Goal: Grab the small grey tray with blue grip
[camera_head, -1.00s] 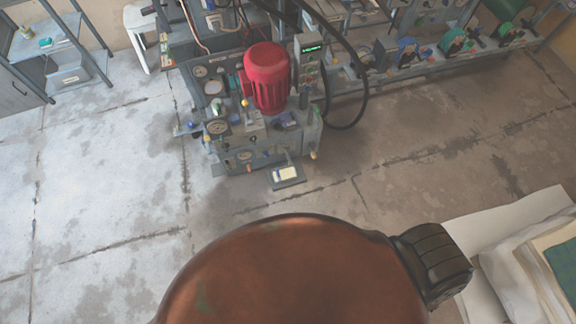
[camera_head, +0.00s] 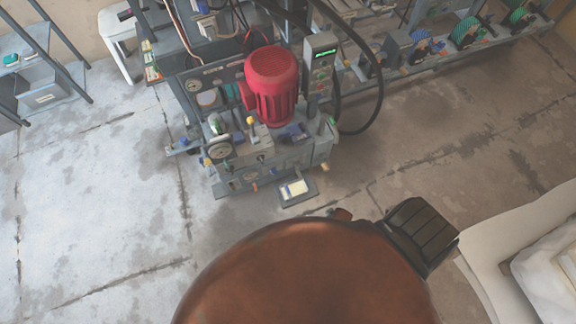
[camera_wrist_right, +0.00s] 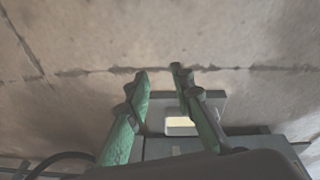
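A small grey tray-like plate (camera_head: 311,189) sticks out low at the front of the machine in the head view, with a pale yellow-white panel on it. It also shows in the right wrist view (camera_wrist_right: 213,101), behind and between the gripper fingers. A small blue part (camera_head: 294,134) sits higher on the machine, below the red motor. My right gripper (camera_wrist_right: 160,72) has green fingers, spread apart with nothing between the tips. It is hidden in the head view. My left gripper is in neither view.
The machine carries a red motor (camera_head: 272,85), a control box (camera_head: 320,65) and a thick black hose (camera_head: 378,95). A rack with coloured reels (camera_head: 465,32) stands at the back right. White sheets (camera_head: 535,250) lie at the lower right. The floor left of the machine is clear.

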